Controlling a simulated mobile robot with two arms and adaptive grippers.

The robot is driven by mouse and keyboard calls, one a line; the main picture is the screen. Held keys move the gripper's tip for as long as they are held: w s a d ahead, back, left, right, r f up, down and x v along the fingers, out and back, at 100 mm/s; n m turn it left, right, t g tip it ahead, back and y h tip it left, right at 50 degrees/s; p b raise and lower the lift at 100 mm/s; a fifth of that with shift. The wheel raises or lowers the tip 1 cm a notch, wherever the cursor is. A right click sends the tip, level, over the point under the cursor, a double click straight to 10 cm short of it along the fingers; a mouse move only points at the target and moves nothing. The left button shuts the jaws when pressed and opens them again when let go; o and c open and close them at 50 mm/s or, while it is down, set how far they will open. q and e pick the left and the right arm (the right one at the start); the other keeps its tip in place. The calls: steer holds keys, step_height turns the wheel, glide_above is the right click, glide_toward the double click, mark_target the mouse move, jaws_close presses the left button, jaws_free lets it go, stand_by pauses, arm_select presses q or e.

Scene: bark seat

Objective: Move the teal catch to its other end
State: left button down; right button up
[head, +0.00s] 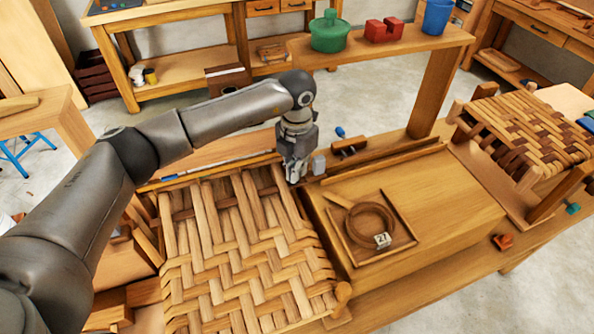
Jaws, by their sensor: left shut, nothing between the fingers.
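A small teal piece (573,209) sits at the right end of the bench's front edge, and it looks like the teal catch. It is too small to tell which end of its travel it is at. My left gripper (294,178) points down at the back right corner of the woven bark seat (245,255), far to the left of the teal piece. Its fingers are shut with nothing held, close to a small grey block (318,165). I cannot tell whether they touch the block. My right gripper is out of view.
A shallow wooden tray (400,245) with a coiled strip (370,222) and a tag marked 27 (382,240) lies right of the seat. An orange-red piece (502,242) sits on the front edge. A second woven seat (520,125) stands at right. A raised shelf (400,45) spans the back.

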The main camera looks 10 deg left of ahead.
arm_select(q)
step_height(320, 180, up, 7)
steer(key=s+p, duration=0.1)
steer(key=p, duration=0.2)
steer(key=shift+d, duration=0.35)
